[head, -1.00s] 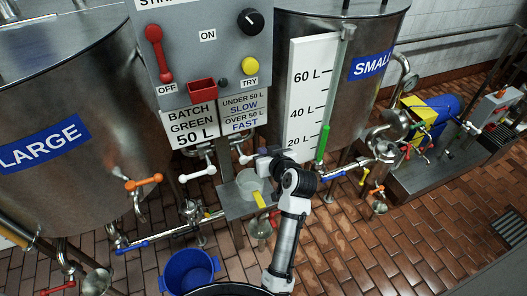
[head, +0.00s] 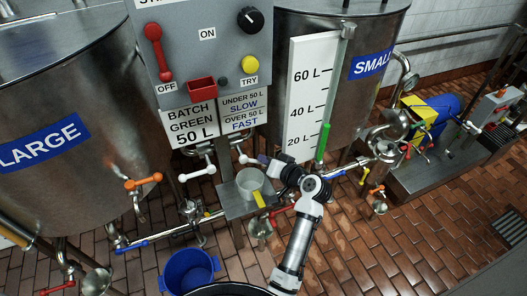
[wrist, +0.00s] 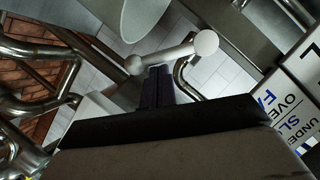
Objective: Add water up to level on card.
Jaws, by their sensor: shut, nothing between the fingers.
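The card (head: 191,126) on the panel reads "BATCH GREEN 50 L". The SMALL tank (head: 373,30) carries a scale board (head: 302,95) marked 20, 40 and 60 L. Green shows in its sight tube (head: 323,142), with its top between the 20 and 40 L marks. My gripper (head: 262,159) is shut and empty beside a white-handled valve lever (head: 246,159) under the panel. In the wrist view, my fingertips (wrist: 157,72) lie just below a white bar handle (wrist: 168,56); I cannot tell whether they touch it.
The LARGE tank (head: 75,110) stands at left. A white cup (head: 250,182) sits on a small metal shelf (head: 233,204) close under my arm. A second white lever (head: 197,174) and an orange lever (head: 143,181) are left. A blue bucket (head: 188,272) is on the floor.

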